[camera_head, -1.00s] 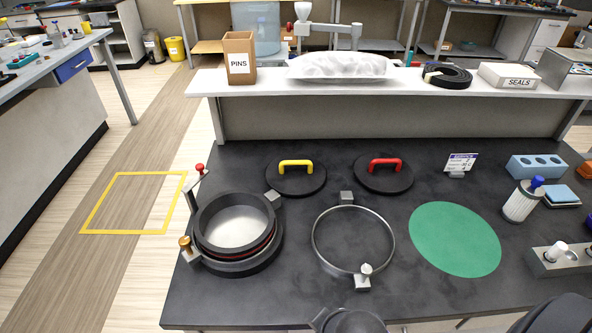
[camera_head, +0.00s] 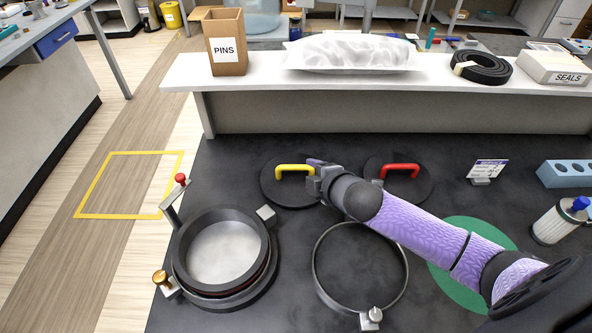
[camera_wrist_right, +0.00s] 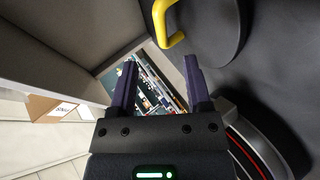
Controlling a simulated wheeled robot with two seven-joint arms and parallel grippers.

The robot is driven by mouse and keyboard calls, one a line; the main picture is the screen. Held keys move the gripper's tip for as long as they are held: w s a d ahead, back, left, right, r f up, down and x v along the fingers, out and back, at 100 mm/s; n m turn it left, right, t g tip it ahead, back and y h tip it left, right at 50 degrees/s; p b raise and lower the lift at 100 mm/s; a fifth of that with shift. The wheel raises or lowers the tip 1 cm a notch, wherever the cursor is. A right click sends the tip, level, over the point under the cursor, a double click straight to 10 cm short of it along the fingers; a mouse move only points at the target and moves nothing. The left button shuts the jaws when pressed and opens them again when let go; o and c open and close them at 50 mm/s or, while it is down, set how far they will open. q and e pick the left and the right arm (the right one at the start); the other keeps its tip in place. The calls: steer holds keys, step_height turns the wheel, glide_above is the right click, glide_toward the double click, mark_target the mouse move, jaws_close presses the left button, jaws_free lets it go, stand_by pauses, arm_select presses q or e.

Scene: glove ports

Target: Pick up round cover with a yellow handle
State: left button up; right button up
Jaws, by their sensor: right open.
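The round black cover with the yellow handle (camera_head: 277,190) lies flat on the dark bench, its yellow handle (camera_head: 294,167) standing up. My right gripper (camera_head: 314,168) is just right of that handle, over the cover's right edge, and partly hides it. In the right wrist view my right gripper (camera_wrist_right: 160,65) is open with nothing between its fingers; the yellow handle (camera_wrist_right: 163,25) and part of the cover (camera_wrist_right: 215,28) are beyond the fingertips at the top. I cannot tell the gripper's height over the cover. My left gripper is out of view.
A matching cover with a red handle (camera_head: 400,170) lies to the right, close to my forearm. A dark round port (camera_head: 183,275) and an open metal ring (camera_head: 317,283) are nearer. A raised shelf (camera_head: 250,90) runs behind. A green disc (camera_head: 440,277) lies partly under my arm.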

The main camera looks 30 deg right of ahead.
mark_target(299, 169)
steer(key=b+x, duration=0.2)
steer(key=x, duration=0.4)
steer(key=shift+d+f+b, duration=0.1)
steer(key=shift+f+b, duration=0.2)
steer(key=shift+w+f, duration=0.2)
steer(key=shift+w, duration=0.2)
steer(key=shift+r, duration=0.1)
steer(key=shift+c, duration=0.5)
jaws_close()
